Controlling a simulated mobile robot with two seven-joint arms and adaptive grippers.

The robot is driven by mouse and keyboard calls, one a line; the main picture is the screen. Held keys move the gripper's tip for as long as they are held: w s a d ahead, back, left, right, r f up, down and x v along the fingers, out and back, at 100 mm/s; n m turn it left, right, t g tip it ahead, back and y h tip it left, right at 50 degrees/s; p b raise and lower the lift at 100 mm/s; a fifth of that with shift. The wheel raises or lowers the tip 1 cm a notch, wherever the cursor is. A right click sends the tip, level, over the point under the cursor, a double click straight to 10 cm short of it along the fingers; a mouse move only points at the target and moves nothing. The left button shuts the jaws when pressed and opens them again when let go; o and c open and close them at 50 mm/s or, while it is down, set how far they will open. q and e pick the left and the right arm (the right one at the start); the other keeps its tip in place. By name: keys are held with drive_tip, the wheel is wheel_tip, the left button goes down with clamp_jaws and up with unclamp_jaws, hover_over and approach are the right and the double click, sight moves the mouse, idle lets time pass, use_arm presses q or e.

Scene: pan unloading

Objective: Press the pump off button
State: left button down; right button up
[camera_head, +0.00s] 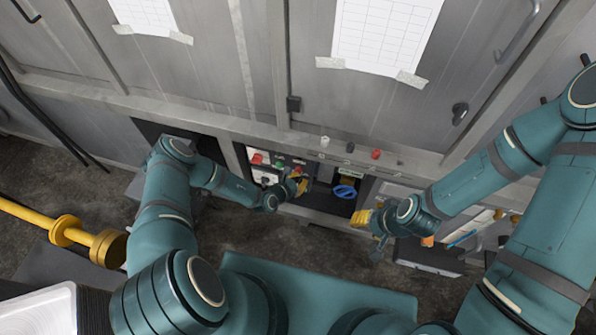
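A small control panel (264,175) with white and dark parts sits in the opening of the grey cabinet, left of centre. It carries a red button (256,159) at its left and a small green button (280,163) to the right of that. Any labels are too small to read, so I cannot tell which one is pump off. My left gripper (301,182), with yellow fingers, is at the panel's right side, close to its front. Contact and finger opening cannot be made out. My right gripper (362,218) is lower right, apart from the panel, its finger opening unclear.
A blue round handle (344,191) sits in the opening between my grippers. A red knob (376,154) and a white knob (325,141) are on the ledge above. A yellow pipe (66,232) lies at left, and a white tray (40,312) at the lower left.

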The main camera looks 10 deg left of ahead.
use_arm(q)
drive_tip(key=shift+s+p, duration=0.3)
drive_tip(key=shift+s, duration=0.3)
drive_tip(key=s+p, duration=0.2)
drive_tip(key=s, duration=0.3)
drive_tip(key=shift+a+p, duration=0.1)
drive_tip(key=shift+p, duration=0.25)
idle(0.6)
